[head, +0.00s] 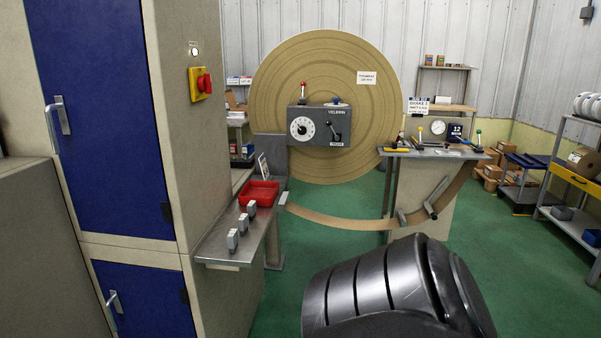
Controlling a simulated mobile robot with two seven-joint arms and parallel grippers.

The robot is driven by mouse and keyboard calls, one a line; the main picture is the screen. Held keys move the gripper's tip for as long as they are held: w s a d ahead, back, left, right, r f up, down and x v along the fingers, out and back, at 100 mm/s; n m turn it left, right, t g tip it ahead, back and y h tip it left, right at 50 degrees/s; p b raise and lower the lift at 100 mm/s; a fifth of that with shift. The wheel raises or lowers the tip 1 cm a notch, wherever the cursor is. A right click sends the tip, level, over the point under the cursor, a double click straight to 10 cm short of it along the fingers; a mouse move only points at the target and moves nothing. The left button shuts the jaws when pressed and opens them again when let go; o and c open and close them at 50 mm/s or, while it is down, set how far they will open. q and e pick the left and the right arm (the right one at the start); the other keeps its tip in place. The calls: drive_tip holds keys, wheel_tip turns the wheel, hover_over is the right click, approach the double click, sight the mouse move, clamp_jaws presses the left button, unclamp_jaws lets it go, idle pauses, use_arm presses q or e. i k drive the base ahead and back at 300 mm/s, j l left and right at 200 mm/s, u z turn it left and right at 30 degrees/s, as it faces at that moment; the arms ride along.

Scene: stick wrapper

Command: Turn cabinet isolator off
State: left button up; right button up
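The cabinet isolator is a red rotary handle (204,84) on a yellow plate (194,90). It is mounted high on the beige side face of the cabinet (168,60), right of the upper blue door (105,110). A small round light (195,52) shows bright white above it, beneath a small label. I cannot tell the handle's exact on or off position at this size. Neither of my grippers is in the head view. A dark, rounded part of my own arm fills the bottom right, well apart from the isolator.
A grey shelf (220,241) with several small grey blocks and a red tray (258,194) juts out below the isolator. A large brown roll (290,75) with a grey control box (320,126) stands behind. Green floor (540,270) is clear at right, before a rack.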

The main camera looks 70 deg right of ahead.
sight(204, 81)
drive_tip(key=k+l+z, duration=0.15)
drive_tip(key=l+z, duration=0.25)
drive_tip(key=k+l+z, duration=0.15)
drive_tip(key=z, duration=0.2)
drive_tip(key=k+l+z, duration=0.15)
drive_tip(key=l, duration=0.35)
drive_tip(key=l+z, duration=0.15)
drive_tip(key=l, duration=0.3)
drive_tip(key=k+l, duration=0.1)
drive_tip(key=l, duration=0.45)
drive_tip(key=k+l, duration=0.1)
drive_tip(key=l, duration=0.45)
drive_tip(key=k+l+z, duration=0.1)
drive_tip(key=l, duration=0.45)
drive_tip(key=i+j, duration=1.35)
drive_tip(key=i, duration=0.3)
